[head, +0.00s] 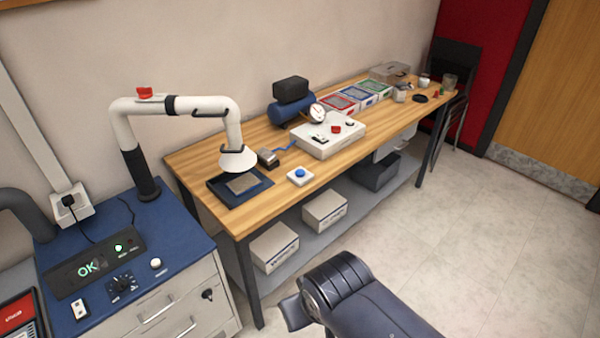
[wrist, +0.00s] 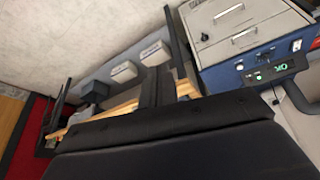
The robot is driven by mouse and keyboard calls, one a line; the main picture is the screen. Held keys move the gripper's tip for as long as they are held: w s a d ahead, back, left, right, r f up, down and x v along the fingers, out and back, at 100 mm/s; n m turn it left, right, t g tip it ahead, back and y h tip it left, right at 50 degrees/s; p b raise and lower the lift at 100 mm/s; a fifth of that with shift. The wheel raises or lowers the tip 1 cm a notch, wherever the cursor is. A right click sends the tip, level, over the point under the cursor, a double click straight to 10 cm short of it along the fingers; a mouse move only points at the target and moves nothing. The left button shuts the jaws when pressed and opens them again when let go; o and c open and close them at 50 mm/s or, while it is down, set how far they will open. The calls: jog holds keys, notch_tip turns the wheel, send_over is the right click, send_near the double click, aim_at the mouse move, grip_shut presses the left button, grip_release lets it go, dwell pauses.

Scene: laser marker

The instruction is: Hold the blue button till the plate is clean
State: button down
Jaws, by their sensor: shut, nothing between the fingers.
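The blue button (head: 300,172) sits on a small white box near the front edge of the wooden bench. Nothing touches it. A greyish-brown plate (head: 242,184) lies in a dark blue tray (head: 222,190) to its left, under a white extraction hood (head: 239,160). The hood's edge comes close above the plate, and its surface detail is too small to judge. My gripper (wrist: 155,85) shows as a dark, narrow shape in the wrist view, shut and empty. In the head view my arm is at the bottom, well in front of the bench, with the fingers hidden.
A blue cabinet (head: 165,240) at left carries a control panel (head: 93,262) with a lit green "OK". A white box with a red button (head: 330,140), a blue compressor (head: 287,112) and coloured trays (head: 360,95) stand farther along the bench. The floor at right is clear.

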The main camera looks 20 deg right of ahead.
jog(key=w+a+f+m+y+b, duration=0.2)
jog(key=w+a+m+y+b, duration=0.35)
jog(key=w+a, duration=0.95)
jog(key=w+a+f+m+t+y, duration=0.1)
jog(key=w+a+f+m, duration=0.6)
jog(key=a+m, duration=0.4)
jog(key=shift+w+a+f+m+t+b, duration=0.3)
jog(key=shift+w+m, duration=0.3)
jog(key=shift+m, duration=0.15)
jog(key=shift+y, duration=0.25)
